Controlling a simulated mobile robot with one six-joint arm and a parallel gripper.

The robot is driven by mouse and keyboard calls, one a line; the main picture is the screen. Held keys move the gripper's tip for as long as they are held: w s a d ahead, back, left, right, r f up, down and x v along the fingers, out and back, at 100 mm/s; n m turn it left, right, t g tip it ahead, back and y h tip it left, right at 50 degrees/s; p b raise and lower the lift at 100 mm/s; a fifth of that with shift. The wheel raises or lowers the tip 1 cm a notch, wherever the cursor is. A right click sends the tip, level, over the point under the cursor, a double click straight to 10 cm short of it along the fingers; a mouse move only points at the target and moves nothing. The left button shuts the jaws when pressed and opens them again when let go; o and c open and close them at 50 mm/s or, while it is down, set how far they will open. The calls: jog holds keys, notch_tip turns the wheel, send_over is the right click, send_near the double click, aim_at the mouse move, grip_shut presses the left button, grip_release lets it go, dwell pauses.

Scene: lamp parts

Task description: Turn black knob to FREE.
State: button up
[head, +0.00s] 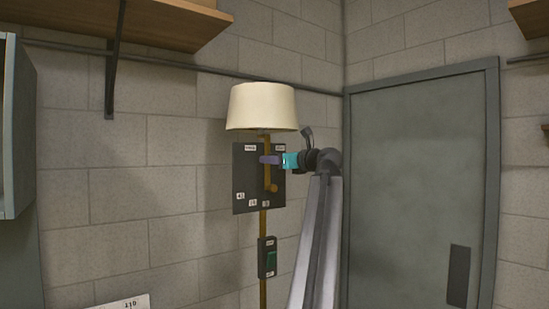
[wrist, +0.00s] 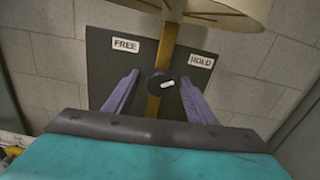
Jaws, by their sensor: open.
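The black knob (wrist: 160,82) is round with a short white mark on its right half, on the HOLD side. It sits in front of the brass post, over the dark panel (wrist: 100,62). The FREE label (wrist: 126,44) is on the panel's upper left and the HOLD label (wrist: 201,61) on its upper right. My gripper (wrist: 159,78) is open, with one purple finger on each side of the knob and a visible gap to each. In the head view my gripper (head: 269,160) is at the panel (head: 243,185) and hides the knob.
The lamp's cream shade (head: 262,106) hangs just above the panel. A dark switch box (head: 267,257) with a green rocker is below. A grey door (head: 420,180) stands right; a wooden shelf (head: 150,22) is upper left.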

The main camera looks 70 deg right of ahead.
jog(key=shift+w+d, duration=0.1)
jog(key=shift+w, duration=0.05)
jog(key=c, duration=1)
jog(key=shift+c, duration=0.2)
